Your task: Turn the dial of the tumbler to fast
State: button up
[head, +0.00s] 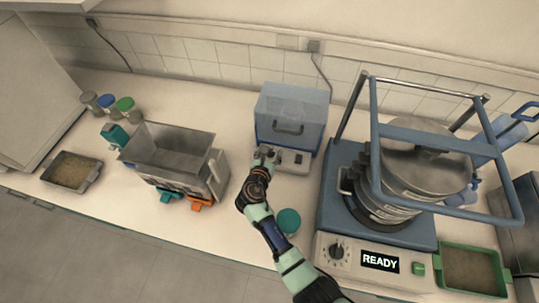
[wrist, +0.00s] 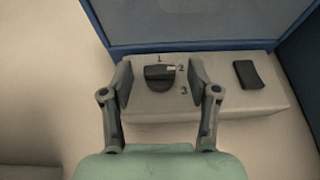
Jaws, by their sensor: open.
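The tumbler (head: 290,115) is a blue-framed box with a clear cover and a handle, on a light grey base near the wall. On its base front is a black dial (wrist: 159,77) with the numbers 1, 2 and 3 around its upper and right side. The dial's pale mark lies at its upper right, beside the 2. No word "fast" is readable. My gripper (wrist: 160,80) is open, with one finger on each side of the dial; I cannot tell if either touches it. In the head view my gripper (head: 265,154) is at the base's left front and hides the dial.
A black switch (wrist: 248,74) sits right of the dial. A sieve shaker (head: 335,220) with a blue frame and a READY display stands close on the right. A grey metal hopper (head: 170,150) stands left. A teal round lid (head: 288,220) lies near my arm.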

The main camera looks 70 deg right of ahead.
jog(key=shift+d+f, duration=0.2)
jog(key=shift+d, duration=0.25)
grip_shut()
jog(key=shift+w+a+f+m+g+b, duration=0.15)
jog(key=shift+m+g+b, duration=0.2)
jog(key=shift+m+g, duration=0.2)
jog(key=shift+w+d+m+g+b, duration=0.15)
jog(key=shift+m+g+b, duration=0.15)
jog(key=shift+m+g, duration=0.25)
jog(key=shift+s+a+m+g, duration=0.1)
jog(key=shift+m+g, duration=0.3)
jog(key=shift+g, duration=0.3)
grip_release()
